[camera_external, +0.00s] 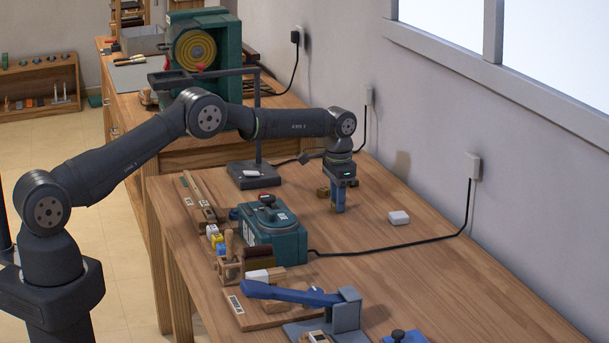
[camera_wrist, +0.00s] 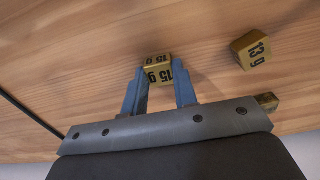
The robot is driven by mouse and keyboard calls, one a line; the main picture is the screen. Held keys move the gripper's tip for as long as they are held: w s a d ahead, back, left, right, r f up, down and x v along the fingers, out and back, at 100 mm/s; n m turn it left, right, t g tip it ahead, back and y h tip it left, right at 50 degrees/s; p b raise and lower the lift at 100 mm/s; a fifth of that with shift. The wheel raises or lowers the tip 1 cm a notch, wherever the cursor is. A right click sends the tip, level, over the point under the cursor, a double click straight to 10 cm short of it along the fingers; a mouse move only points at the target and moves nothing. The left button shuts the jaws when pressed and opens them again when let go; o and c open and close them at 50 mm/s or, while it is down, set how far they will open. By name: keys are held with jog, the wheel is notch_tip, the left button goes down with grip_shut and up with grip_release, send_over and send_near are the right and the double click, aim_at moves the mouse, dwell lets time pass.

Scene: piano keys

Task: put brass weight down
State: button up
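My gripper (camera_external: 339,208) points straight down over the far part of the workbench, its blue fingertips close to the wood. In the wrist view my gripper (camera_wrist: 159,72) has a brass weight (camera_wrist: 158,73) marked 15 g between its fingers, which appear to touch both its sides. Whether the weight rests on the wood is hard to tell. A second brass weight (camera_wrist: 256,49) marked 13 g sits apart to the right. Another small brass weight (camera_wrist: 267,101) is partly hidden behind my gripper's mount. In the external view a brass weight (camera_external: 323,192) shows just left of the fingers.
A white block (camera_external: 399,218) lies to the right on the workbench (camera_external: 440,270). A green box (camera_external: 270,230) with a black cable stands nearer, and a dark stand (camera_external: 254,175) is to the left. A blue-handled lever tool (camera_external: 300,296) is at the front.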

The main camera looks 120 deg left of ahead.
jog(key=o, duration=0.4)
jog(key=shift+o, duration=0.2)
jog(key=shift+r, duration=0.1)
notch_tip(320, 180, up, 12)
dwell(0.4)
jog(key=shift+f, duration=4.3)
